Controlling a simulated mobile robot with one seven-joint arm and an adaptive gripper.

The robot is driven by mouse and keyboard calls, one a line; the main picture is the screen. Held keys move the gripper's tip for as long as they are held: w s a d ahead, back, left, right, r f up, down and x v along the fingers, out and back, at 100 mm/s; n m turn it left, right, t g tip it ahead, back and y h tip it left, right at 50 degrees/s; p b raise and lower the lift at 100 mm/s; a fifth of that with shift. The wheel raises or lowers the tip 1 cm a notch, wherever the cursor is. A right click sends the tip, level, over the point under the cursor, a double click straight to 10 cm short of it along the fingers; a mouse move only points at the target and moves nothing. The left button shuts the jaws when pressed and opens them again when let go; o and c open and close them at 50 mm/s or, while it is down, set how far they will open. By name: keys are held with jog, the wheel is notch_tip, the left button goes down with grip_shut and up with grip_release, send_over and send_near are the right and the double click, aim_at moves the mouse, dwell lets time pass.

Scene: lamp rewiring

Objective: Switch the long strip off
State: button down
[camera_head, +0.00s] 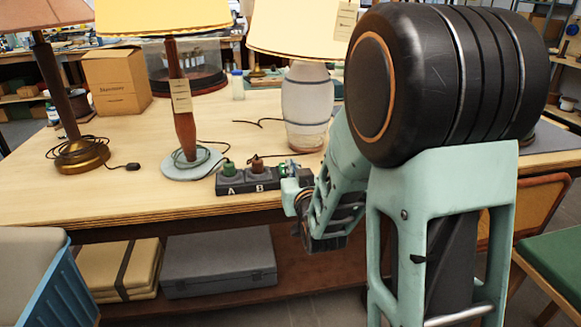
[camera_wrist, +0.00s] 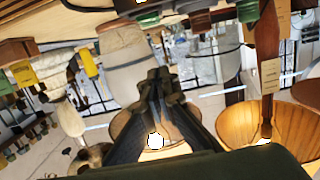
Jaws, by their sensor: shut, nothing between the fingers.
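A dark power strip (camera_head: 232,187) marked A and B lies along the table's front edge in the head view. It holds a green plug (camera_head: 228,168), a brown plug (camera_head: 257,166) and another green plug, its right end hidden by my arm. In the wrist view, which is upside down, a green plug (camera_wrist: 148,18) and a brown plug (camera_wrist: 199,20) show at the top edge. My gripper (camera_wrist: 160,76) is shut and empty, apart from these plugs in the picture. I cannot make out a switch or its position.
A striped vase lamp (camera_head: 305,105) and a red-stemmed lamp (camera_head: 184,120) stand behind the strip. A brass-based lamp (camera_head: 82,155) stands at left. Yellow plug-like pieces (camera_wrist: 25,74) show at left in the wrist view. Bare tabletop (camera_head: 60,200) lies left of the strip.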

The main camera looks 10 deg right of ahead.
jog(key=shift+s+d+f, duration=0.15)
jog(key=w, duration=0.3)
jog(key=w+f, duration=0.1)
jog(key=w, duration=0.6)
jog(key=shift+f, duration=0.15)
notch_tip(320, 180, down, 3)
jog(key=shift+w+r, duration=0.15)
jog(key=shift+r, duration=0.05)
jog(key=shift+f, duration=0.65)
jog(key=shift+w+f+b, duration=0.1)
jog(key=shift+b, duration=0.35)
